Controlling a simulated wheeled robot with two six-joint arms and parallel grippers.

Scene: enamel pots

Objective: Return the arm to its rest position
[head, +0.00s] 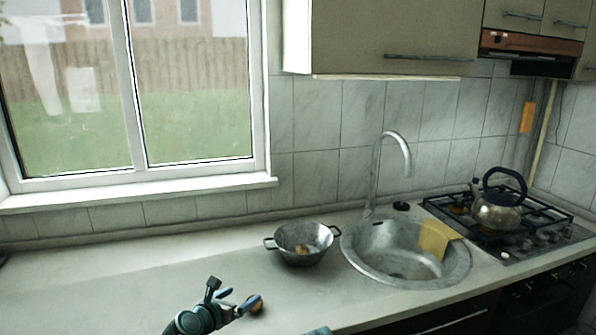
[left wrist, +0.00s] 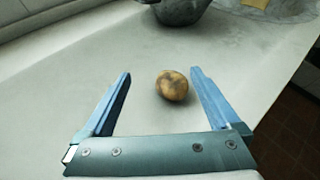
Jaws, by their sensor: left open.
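My left gripper (head: 241,298) is open above the counter at the lower middle of the head view. In the left wrist view its two blue fingers (left wrist: 160,84) are spread apart. A brown potato (left wrist: 172,85) lies on the counter and shows between the fingertips, with clear space on both sides. In the head view the potato (head: 257,306) is beside the fingertips, partly covered by a finger. My right gripper does not show; a small teal piece at the bottom edge is too cut off to tell.
A grey two-handled pot (head: 297,259) with something brownish inside stands beyond the potato. The round sink (head: 366,268) with a yellow cloth (head: 434,238) is right of it. A kettle (head: 497,216) stands on the hob (head: 545,222). The counter's left part is clear.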

